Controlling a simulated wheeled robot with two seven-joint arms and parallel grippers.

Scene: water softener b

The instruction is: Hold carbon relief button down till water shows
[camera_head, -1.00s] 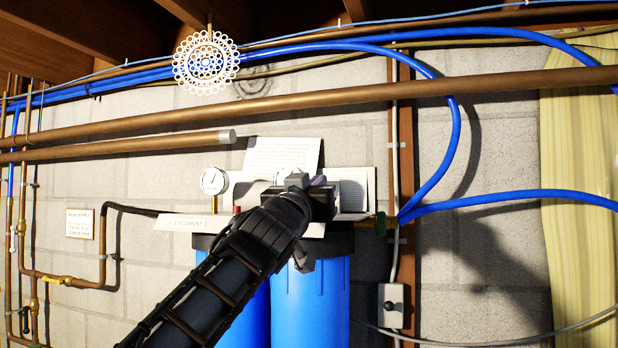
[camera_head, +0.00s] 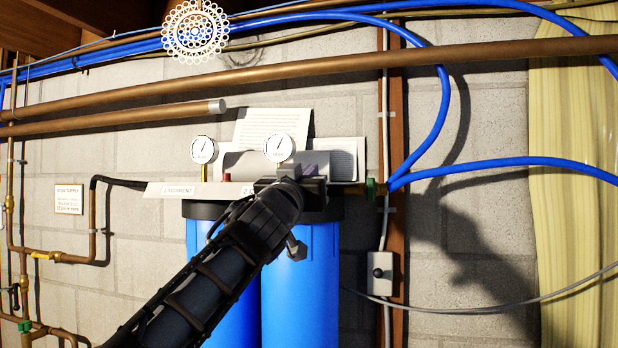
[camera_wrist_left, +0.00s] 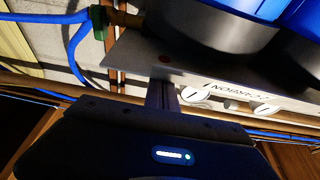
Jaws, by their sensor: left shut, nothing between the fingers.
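Two blue filter housings with black caps hang under a pale bracket; the right one is the carbon filter (camera_head: 301,295). My left arm crosses in front, and my left gripper (camera_head: 312,172) is shut and empty at the bracket above it. The gripper hides most of the "2" carbon label and whatever is behind it. No water is visible. My right gripper is out of view.
Two round gauges, the sediment gauge (camera_head: 203,150) and the carbon gauge (camera_head: 279,148), stand above the bracket. A red sediment button (camera_head: 227,177) is on its left part. Copper pipe (camera_head: 350,81) and blue hose (camera_head: 480,168) run nearby. A grey box (camera_head: 380,273) hangs at right.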

